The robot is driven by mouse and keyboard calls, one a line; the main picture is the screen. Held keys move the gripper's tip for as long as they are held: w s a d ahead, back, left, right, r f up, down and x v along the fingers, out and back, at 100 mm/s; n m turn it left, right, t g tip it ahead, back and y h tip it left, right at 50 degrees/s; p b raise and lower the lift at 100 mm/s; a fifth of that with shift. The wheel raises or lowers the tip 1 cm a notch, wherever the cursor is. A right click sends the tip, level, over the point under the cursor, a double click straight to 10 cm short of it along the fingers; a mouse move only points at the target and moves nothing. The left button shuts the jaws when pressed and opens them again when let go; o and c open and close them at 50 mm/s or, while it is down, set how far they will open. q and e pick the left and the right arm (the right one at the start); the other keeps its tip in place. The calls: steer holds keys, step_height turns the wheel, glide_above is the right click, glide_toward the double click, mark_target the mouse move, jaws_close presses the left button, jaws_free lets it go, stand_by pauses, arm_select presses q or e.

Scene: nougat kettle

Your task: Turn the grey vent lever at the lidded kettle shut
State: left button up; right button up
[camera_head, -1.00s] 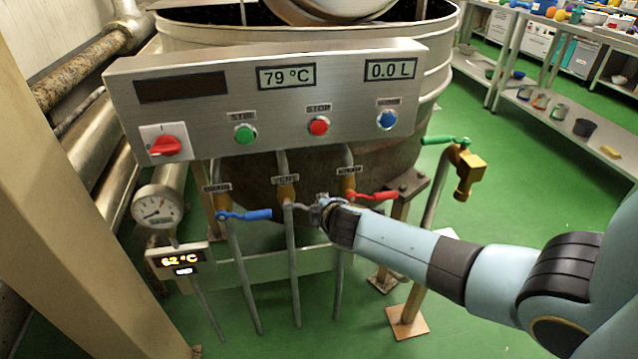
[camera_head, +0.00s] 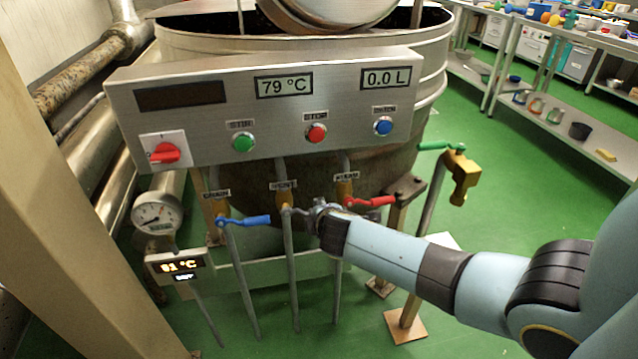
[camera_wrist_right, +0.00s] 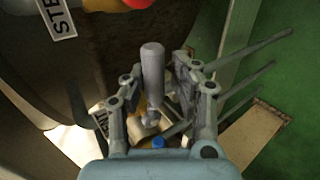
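The grey vent lever (camera_head: 299,211) sits on the middle valve below the control panel of the kettle (camera_head: 425,70) and points right toward my right gripper (camera_head: 318,210). In the right wrist view, the lever's rounded grey handle (camera_wrist_right: 152,75) stands between the two fingers of my right gripper (camera_wrist_right: 156,68). The fingers are apart, with a visible gap between the handle and the right finger. Contact on the left side is hard to tell. In the head view the fingertips are small and partly hidden by the wrist. My left gripper is in neither view.
A blue lever (camera_head: 245,220) is on the valve to the left, and a red lever (camera_head: 370,201) lies close above my right gripper. A green-handled brass tap (camera_head: 460,178) stands at right. A panel (camera_head: 270,120) with buttons hangs above. Open green floor lies right.

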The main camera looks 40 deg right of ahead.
steer(key=shift+o, duration=1.2)
steer(key=shift+r, duration=0.1)
steer(key=shift+w+d, duration=0.1)
steer(key=shift+w, duration=0.1)
steer(key=v, duration=1.2)
steer(key=s+a+f+m+g+y, duration=0.1)
steer(key=s+f+g, duration=0.2)
steer(key=s+f, duration=0.7)
steer(key=s+a+f+m+g+y, duration=0.1)
steer(key=s+f+m+g+y, duration=0.1)
steer(key=s+f, duration=0.75)
steer(key=s+a+f+m+g, duration=0.1)
steer(key=s+f+m, duration=0.2)
steer(key=s, duration=0.3)
steer(key=s+a+f+m+g+y, duration=0.1)
steer(key=s+f+m, duration=0.1)
steer(key=s+f, duration=0.3)
steer(key=s+a+f+m+g+y, duration=0.1)
steer(key=s+f+m, duration=0.2)
steer(key=s, duration=0.5)
steer(key=shift+a+f+m+g, duration=0.15)
steer(key=shift+f, duration=0.3)
steer(key=shift+a+f+m+g, duration=0.15)
steer(key=shift+f, duration=0.3)
